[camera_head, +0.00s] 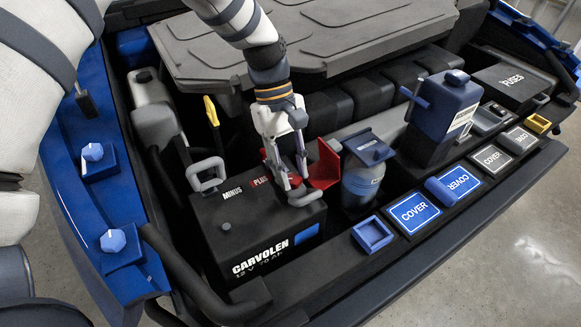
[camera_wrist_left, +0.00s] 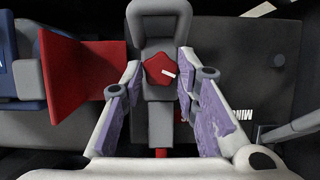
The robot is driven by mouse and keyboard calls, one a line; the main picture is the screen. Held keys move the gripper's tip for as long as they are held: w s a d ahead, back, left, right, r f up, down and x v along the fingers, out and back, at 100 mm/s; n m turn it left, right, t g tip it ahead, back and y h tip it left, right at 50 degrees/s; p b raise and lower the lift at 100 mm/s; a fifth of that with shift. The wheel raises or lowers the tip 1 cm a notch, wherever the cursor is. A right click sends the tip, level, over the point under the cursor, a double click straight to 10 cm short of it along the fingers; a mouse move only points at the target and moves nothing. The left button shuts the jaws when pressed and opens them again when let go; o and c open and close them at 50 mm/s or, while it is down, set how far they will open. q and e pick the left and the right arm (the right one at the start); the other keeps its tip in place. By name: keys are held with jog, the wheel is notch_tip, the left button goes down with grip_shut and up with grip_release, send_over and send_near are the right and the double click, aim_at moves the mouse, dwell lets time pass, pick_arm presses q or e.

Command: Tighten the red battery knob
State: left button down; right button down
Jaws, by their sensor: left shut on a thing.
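The black battery (camera_head: 265,235) stands in the engine bay, with MINUS and PLUS marked on top. The red battery knob (camera_wrist_left: 160,68) sits on the grey plus-terminal clamp (camera_wrist_left: 158,125), with a white mark on its top. In the head view the fingers mostly hide the knob. My left gripper (camera_head: 286,178) reaches down over the plus terminal. It is shut on the knob, its fingers (camera_wrist_left: 157,66) on either side in the wrist view. The red terminal cover (camera_head: 326,165) stands flipped open beside the clamp; it also shows in the wrist view (camera_wrist_left: 75,70). My right gripper is not in view.
The minus clamp handle (camera_head: 206,172) rises on the battery's left. A grey-blue bottle (camera_head: 362,175) and a blue reservoir (camera_head: 442,110) stand to the right. A yellow handle (camera_head: 211,110) is behind. Blue COVER lids (camera_head: 414,212) line the front edge.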

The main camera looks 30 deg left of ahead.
pick_arm(q)
jog(key=m+g+y, duration=0.1)
jog(key=m, duration=0.2)
jog(key=shift+w+d+m, duration=0.1)
jog(key=shift+w+m, duration=0.05)
jog(key=shift+m, duration=0.25)
jog(key=m+y, duration=0.1)
jog(key=m, duration=0.2)
jog(key=shift+d+m+g, duration=0.15)
jog(key=shift+m+g, duration=0.15)
jog(key=m, duration=0.1)
jog(key=m+y, duration=0.1)
jog(key=m, duration=0.1)
jog(key=shift+w+d+y, duration=0.1)
jog(key=shift+d+y, duration=0.05)
jog(key=shift+y, duration=0.15)
jog(key=shift+d+m+y, duration=0.1)
jog(key=shift+m+y, duration=0.4)
jog(key=shift+m, duration=0.8)
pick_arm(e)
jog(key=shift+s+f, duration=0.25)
pick_arm(q)
jog(key=shift+m+g, duration=0.3)
jog(key=c, duration=1.2)
grip_release()
